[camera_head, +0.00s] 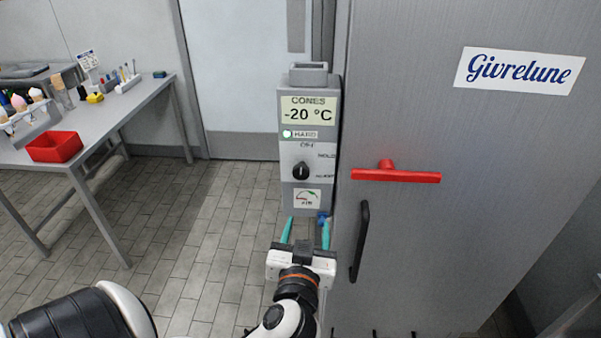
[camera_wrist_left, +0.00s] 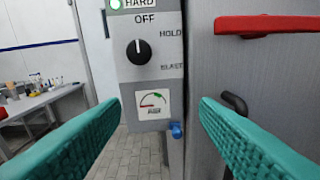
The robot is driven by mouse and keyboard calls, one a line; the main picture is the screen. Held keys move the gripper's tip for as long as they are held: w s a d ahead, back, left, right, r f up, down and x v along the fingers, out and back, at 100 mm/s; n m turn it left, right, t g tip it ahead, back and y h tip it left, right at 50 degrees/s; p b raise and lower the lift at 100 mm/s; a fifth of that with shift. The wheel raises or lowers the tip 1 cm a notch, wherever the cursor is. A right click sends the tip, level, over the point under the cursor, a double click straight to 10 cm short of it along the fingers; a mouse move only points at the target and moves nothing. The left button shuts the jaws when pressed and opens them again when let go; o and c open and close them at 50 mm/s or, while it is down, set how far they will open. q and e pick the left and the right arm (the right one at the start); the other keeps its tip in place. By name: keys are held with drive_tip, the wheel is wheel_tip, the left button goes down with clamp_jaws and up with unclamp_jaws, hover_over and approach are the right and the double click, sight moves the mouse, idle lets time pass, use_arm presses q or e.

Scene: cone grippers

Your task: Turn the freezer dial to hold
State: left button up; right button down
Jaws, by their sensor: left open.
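The freezer dial is a black round knob (camera_head: 301,171) on the grey control box (camera_head: 284,150) at the freezer's left side. In the left wrist view the knob (camera_wrist_left: 139,52) has a white mark that points up, toward OFF. HOLD is printed at its upper right and BLAST at its lower right. My left gripper (camera_head: 306,232) is open and empty, its teal fingers spread below the knob and apart from it. In the left wrist view the fingertips (camera_wrist_left: 160,108) frame the lower part of the box. My right gripper is not in view.
The freezer door (camera_head: 460,130) has a red T-shaped handle (camera_head: 396,175) and a black bar handle (camera_head: 361,240) right of the box. A green lamp (camera_head: 287,133) shows beside HARD. A table (camera_head: 125,105) with a red tray (camera_head: 54,147) stands left. The floor between is clear.

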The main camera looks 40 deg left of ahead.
use_arm(q)
drive_tip(key=n+y, duration=0.1)
drive_tip(key=n, duration=0.1)
approach(301, 174)
drive_tip(key=b+x, duration=0.3)
drive_tip(key=x, duration=0.4)
drive_tip(key=shift+w+a, duration=0.25)
drive_tip(key=shift+w, duration=0.05)
drive_tip(key=shift+w+a+f, duration=0.15)
drive_tip(key=shift+w+a, duration=0.25)
drive_tip(key=shift+w, duration=0.2)
drive_tip(key=shift+m, duration=0.3)
drive_tip(key=c, duration=1)
